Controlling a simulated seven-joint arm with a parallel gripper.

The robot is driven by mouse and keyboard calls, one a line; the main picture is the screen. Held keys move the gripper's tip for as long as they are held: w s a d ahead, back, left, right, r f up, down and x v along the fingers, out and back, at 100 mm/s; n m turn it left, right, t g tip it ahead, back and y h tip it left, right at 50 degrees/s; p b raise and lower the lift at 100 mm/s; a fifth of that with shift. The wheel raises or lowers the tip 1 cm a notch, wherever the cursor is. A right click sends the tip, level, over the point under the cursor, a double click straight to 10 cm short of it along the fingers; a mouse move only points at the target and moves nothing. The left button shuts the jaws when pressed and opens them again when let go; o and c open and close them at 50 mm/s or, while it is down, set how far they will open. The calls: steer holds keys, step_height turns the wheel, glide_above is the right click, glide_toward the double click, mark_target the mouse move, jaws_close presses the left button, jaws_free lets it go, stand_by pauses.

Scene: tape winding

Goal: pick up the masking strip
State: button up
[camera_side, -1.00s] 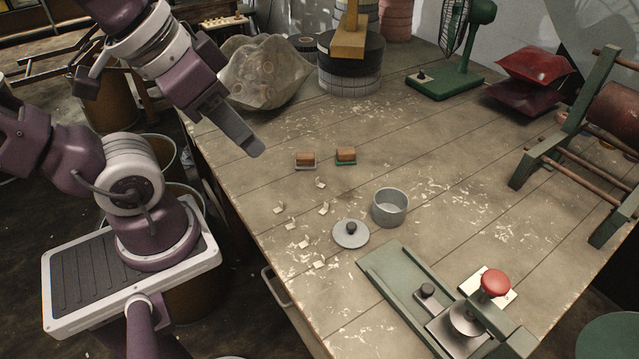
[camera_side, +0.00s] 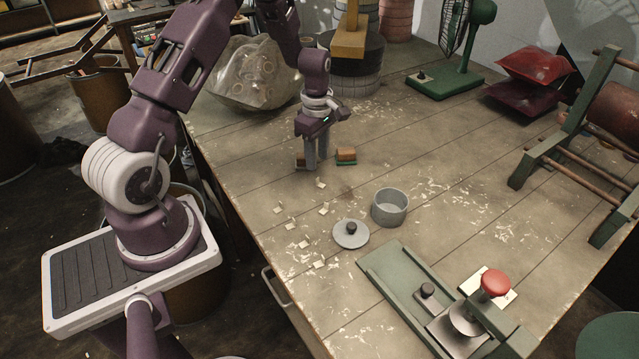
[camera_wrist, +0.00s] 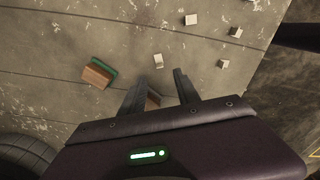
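Two small brown blocks stand on the bench: one (camera_side: 345,154) on a green base and one (camera_side: 300,160) on a pale base. I cannot tell which is the masking strip. My gripper (camera_side: 316,162) points down at the pale-based block and partly hides it. In the wrist view my gripper (camera_wrist: 160,84) is open, fingers apart. A brown block (camera_wrist: 153,101) shows partly between and below the fingers, its lower part hidden by the gripper body. I cannot tell whether the fingers touch it. The green-based block (camera_wrist: 97,74) lies to the left there.
Several pale scraps (camera_side: 304,244) lie scattered in front of the blocks. A grey cup (camera_side: 390,207) and a round lid with a dark knob (camera_side: 351,235) stand nearer. A green press (camera_side: 400,290) is at the front right. A green fan (camera_side: 445,80) stands behind.

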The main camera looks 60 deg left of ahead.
mark_target(318, 178)
step_height(318, 178, down, 6)
steer(key=shift+f, duration=0.25)
jaws_close()
